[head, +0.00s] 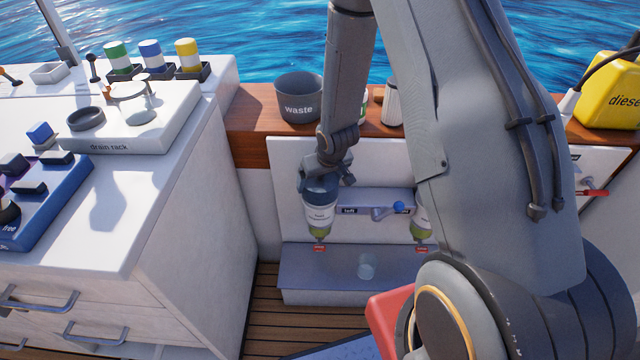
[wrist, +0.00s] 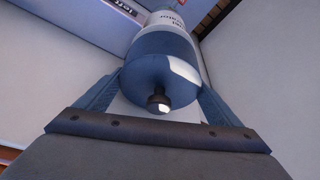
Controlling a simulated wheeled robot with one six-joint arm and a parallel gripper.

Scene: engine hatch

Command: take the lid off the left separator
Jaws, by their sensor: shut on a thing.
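The left separator (head: 318,214) hangs upright on the white panel beside the "left" label. It has a white label and a greenish bowl at the bottom. Its dark blue lid (head: 318,188) is on top. In the wrist view the lid (wrist: 155,62) is a round blue-grey cap with a small dark knob, and the separator body (wrist: 166,19) shows beyond it. My gripper (head: 327,172) comes down from above with its two fingers on either side of the lid, shut on it. The lid looks seated on the body; whether it has turned I cannot tell.
A second separator (head: 421,220) is partly hidden by my arm. A lever with a blue knob (head: 398,207) sits between the two. A clear cup (head: 367,266) stands on the grey ledge below. The drain rack (head: 150,140) is on the left counter; a waste bin (head: 299,98) stands behind.

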